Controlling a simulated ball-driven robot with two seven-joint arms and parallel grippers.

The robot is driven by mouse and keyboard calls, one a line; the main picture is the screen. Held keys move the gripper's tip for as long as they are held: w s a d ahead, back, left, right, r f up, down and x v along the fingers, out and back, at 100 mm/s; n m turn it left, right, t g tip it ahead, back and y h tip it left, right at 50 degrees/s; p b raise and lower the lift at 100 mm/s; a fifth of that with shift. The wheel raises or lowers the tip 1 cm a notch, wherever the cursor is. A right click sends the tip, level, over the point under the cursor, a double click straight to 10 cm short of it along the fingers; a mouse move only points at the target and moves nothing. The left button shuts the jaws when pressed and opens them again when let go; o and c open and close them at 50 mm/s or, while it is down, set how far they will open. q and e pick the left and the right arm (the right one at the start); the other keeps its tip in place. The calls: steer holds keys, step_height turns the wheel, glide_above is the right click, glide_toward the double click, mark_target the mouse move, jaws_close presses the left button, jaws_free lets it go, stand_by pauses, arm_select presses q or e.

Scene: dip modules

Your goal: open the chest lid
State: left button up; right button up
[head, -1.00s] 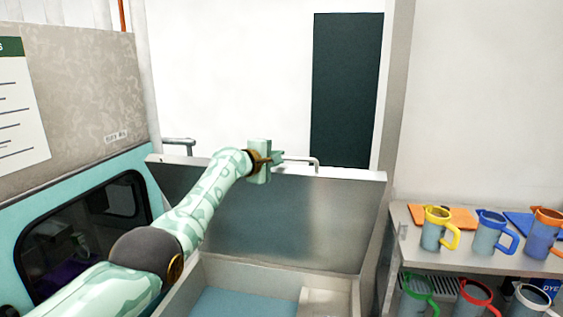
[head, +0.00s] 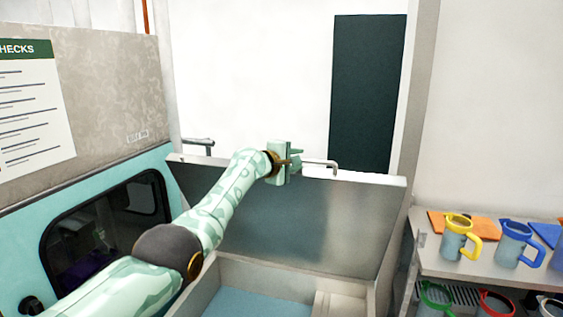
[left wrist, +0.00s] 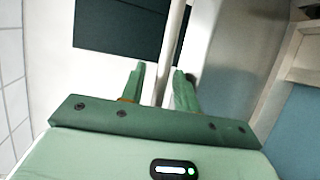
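The chest lid (head: 310,225) is a grey metal panel, raised and leaning back steeply behind the chest (head: 345,300), whose blue inside shows. A pale bar handle (head: 320,162) runs along the lid's top edge. My left gripper (head: 286,163) is at the left part of this handle. In the left wrist view the handle bar (left wrist: 172,50) passes between the two fingers of my left gripper (left wrist: 160,80). A gap shows beside the left finger, and the bar lies close to the right finger, so the fingers look open around it. My right gripper is not in view.
A teal cabinet with a dark window (head: 105,230) stands at the left, close to my arm. A shelf (head: 440,262) with several coloured mugs is at the right. A white wall with a dark panel (head: 365,95) is behind the lid.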

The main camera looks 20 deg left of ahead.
arm_select(q)
steer(key=shift+s+a+p, duration=0.35)
steer(key=shift+a+p, duration=0.1)
steer(key=shift+p, duration=0.1)
steer(key=v, duration=1.5)
steer(key=shift+s+d+r, duration=0.15)
steer(key=shift+s+r, duration=0.05)
